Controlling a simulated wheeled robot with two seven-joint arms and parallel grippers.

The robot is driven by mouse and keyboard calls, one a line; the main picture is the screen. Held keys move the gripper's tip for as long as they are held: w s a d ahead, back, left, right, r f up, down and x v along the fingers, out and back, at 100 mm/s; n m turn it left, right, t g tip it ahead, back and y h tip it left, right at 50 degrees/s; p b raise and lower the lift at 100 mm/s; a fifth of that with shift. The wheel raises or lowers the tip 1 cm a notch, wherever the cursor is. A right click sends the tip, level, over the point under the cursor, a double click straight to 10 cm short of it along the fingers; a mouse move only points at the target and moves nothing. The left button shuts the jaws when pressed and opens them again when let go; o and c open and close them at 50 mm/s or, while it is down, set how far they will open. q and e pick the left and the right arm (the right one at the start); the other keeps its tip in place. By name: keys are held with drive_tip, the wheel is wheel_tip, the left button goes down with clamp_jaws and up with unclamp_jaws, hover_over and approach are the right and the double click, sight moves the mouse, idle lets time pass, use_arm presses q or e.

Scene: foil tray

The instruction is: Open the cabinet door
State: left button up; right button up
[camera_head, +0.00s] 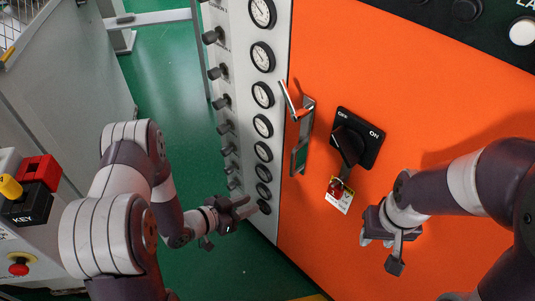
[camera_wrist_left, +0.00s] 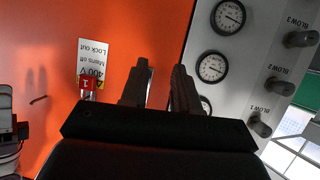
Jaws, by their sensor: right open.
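The orange cabinet door (camera_head: 330,60) fills the right half of the head view and looks shut; it also shows in the left wrist view (camera_wrist_left: 135,25). Its metal latch handle (camera_head: 302,125) is on its left edge, with the lever sticking out at the top. My left gripper (camera_head: 246,211) is open and empty, low in front of the gauge panel and below the handle. Its two fingers show apart in the left wrist view (camera_wrist_left: 160,75). My right gripper (camera_head: 379,254) is open in front of the lower door, right of and below the handle, apart from it.
A black rotary switch (camera_head: 352,145) with a red lock and tag (camera_head: 339,195) sits right of the handle. A grey panel (camera_head: 235,60) with several gauges and knobs adjoins the door. A grey cabinet with a red key box (camera_head: 39,172) stands left. Green floor (camera_head: 165,75) lies between.

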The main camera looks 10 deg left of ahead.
sight(291, 166)
use_arm(q)
wheel_tip(291, 166, up, 8)
drive_tip(key=w+d+m+t+h, duration=0.1)
drive_tip(key=d+m+t+h, duration=0.1)
drive_tip(key=h, duration=0.2)
drive_tip(key=x, duration=1.1)
drive_tip(key=shift+w, duration=0.1)
drive_tip(key=shift+w+d, duration=0.5)
clamp_jaws()
